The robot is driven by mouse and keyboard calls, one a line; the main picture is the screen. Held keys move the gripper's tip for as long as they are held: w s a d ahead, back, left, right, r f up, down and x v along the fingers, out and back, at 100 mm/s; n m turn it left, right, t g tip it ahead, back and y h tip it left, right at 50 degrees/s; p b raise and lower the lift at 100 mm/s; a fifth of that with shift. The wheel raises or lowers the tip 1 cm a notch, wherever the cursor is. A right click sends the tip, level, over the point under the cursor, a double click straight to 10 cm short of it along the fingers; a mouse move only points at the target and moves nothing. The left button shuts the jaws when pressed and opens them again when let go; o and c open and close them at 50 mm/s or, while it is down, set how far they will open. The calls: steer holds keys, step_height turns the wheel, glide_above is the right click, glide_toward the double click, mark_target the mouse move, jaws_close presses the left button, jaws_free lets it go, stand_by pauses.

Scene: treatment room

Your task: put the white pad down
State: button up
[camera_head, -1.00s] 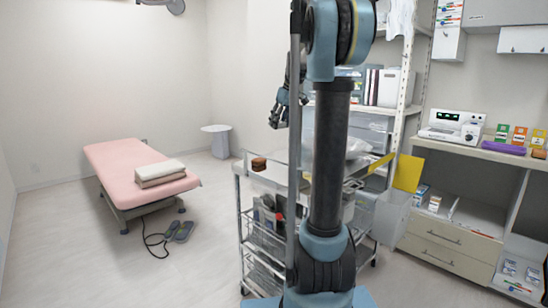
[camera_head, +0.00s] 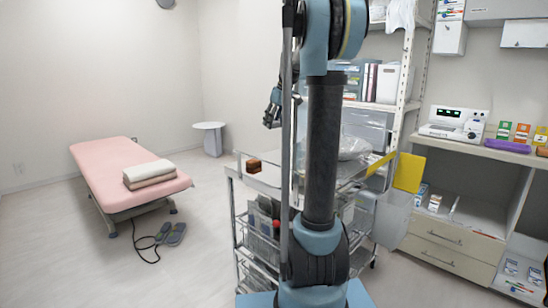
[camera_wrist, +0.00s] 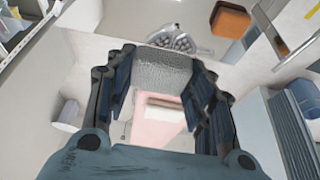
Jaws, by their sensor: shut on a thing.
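My gripper (camera_wrist: 160,88) is shut on the white pad (camera_wrist: 165,72), a textured, greyish-white piece between the fingertips in the wrist view. The pad is held in the air, and the floor and the pink bed (camera_wrist: 158,137) show beyond it. In the head view my gripper (camera_head: 272,108) is small and sits above and behind the cart, left of my arm. The pad cannot be made out there.
A wire cart (camera_head: 240,180) with a brown block (camera_head: 254,166) stands beside my arm. The pink bed (camera_head: 105,160) bears folded towels (camera_head: 149,173).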

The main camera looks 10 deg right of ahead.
mark_target(272, 159)
step_height(272, 159, down, 14)
steer(key=shift+a+f, duration=0.1)
steer(key=shift+f, duration=0.05)
stand_by(0.4)
steer(key=shift+f, duration=0.45)
steer(key=o, duration=1.2)
steer(key=shift+f, duration=0.1)
steer(key=shift+r, duration=0.55)
steer(key=v, duration=1.7)
steer(key=shift+s, duration=0.35)
steer(key=shift+a, duration=0.1)
